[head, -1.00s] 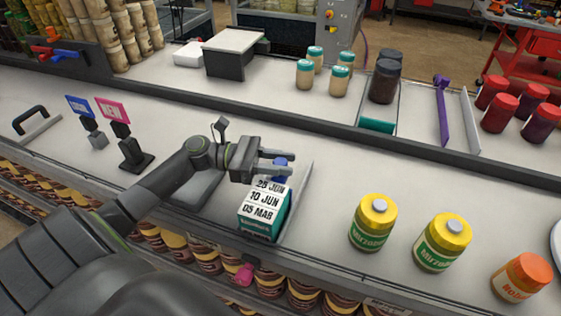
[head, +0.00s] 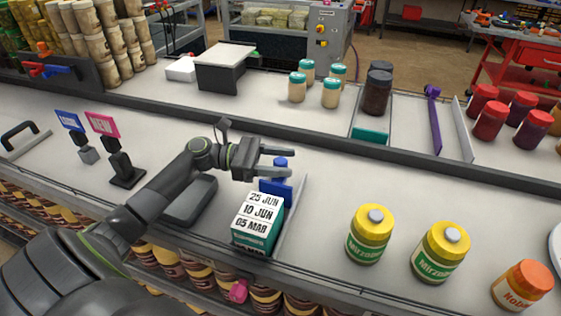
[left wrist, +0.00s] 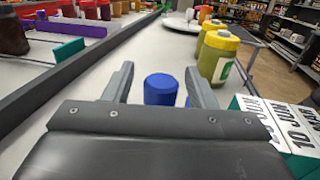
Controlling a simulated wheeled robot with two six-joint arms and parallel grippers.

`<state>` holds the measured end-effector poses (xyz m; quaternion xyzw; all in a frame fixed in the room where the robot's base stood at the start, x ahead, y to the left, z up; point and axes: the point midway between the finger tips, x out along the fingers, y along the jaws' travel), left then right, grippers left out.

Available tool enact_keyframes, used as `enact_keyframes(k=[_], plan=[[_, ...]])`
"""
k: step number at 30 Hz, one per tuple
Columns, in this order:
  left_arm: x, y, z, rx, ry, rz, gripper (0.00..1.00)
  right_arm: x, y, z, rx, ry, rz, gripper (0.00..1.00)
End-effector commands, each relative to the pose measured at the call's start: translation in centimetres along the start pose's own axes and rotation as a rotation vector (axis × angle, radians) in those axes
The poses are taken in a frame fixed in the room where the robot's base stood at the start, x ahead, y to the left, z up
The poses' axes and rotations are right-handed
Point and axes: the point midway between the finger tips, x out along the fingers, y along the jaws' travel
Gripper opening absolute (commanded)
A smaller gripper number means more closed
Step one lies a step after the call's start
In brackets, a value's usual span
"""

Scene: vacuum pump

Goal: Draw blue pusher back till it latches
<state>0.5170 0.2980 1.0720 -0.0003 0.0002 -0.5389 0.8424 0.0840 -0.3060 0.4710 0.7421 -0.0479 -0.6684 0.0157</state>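The blue pusher (head: 275,187) is an upright plate with a round knob (head: 281,163). In the left wrist view the knob (left wrist: 161,89) lies between the spread fingers, nearer the right one. Whether a finger touches it I cannot tell. The latch is hidden. My right gripper is not in view.
A thin grey divider (head: 291,218) stands right of the boxes. Yellow-lidded jars (head: 370,235) and an orange jar (head: 522,287) are farther right. A pink sign (head: 103,125) and a blue sign (head: 70,121) stand left of my arm. The shelf right of the gripper is clear.

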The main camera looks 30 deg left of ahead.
Motion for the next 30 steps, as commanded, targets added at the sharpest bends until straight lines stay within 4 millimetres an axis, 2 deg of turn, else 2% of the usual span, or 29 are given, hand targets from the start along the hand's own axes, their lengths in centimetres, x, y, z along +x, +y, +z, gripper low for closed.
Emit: enact_keyframes(k=[8, 13, 20, 30], plan=[[-0.1, 0.0, -0.1, 0.000, 0.001, -0.001, 0.51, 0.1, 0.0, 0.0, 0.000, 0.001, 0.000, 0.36], [-1.6, 0.0, -0.3, 0.000, 0.005, 0.000, 0.51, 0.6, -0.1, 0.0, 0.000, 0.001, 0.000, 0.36], [-6.0, 0.0, -0.4, -0.002, 0.008, 0.001, 0.51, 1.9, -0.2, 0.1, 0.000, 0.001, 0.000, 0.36], [-13.6, 0.1, -0.3, -0.003, 0.006, 0.002, 0.51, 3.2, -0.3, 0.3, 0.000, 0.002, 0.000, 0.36]])
